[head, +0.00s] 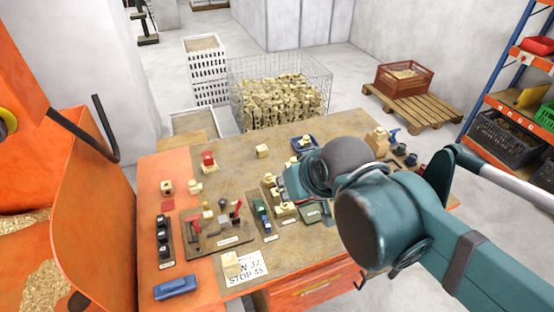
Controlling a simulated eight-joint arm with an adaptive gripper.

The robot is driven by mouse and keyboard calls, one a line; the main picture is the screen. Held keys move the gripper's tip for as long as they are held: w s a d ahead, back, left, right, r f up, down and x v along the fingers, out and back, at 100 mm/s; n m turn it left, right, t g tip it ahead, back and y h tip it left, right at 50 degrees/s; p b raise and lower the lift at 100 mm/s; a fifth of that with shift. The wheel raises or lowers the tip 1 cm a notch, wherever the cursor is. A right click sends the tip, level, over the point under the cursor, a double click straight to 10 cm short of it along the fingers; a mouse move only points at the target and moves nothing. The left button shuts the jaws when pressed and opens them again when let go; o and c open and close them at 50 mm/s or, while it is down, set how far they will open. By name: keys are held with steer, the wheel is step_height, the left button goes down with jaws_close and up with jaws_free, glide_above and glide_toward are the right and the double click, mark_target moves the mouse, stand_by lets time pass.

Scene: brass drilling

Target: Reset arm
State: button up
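My arm is teal and grey. It reaches in from the right edge and bends over the right half of the workbench (230,215). Its far end, with my gripper (300,182), is above the middle of the bench, close to the small brass parts there. The fingers are hidden behind the arm's own joints, so their opening and any held thing do not show.
Tool holders, including a black one (163,240), a blue object (175,288) and a paper sign (245,270) are on the bench. An orange machine (85,215) stands at left. Behind are a wire cage (280,100) of brass parts and a brown crate (403,80).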

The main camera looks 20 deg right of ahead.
step_height(320, 180, down, 8)
steer(key=b, duration=0.7)
steer(key=shift+r+b, duration=0.15)
steer(key=shift+b, duration=0.2)
stand_by(0.7)
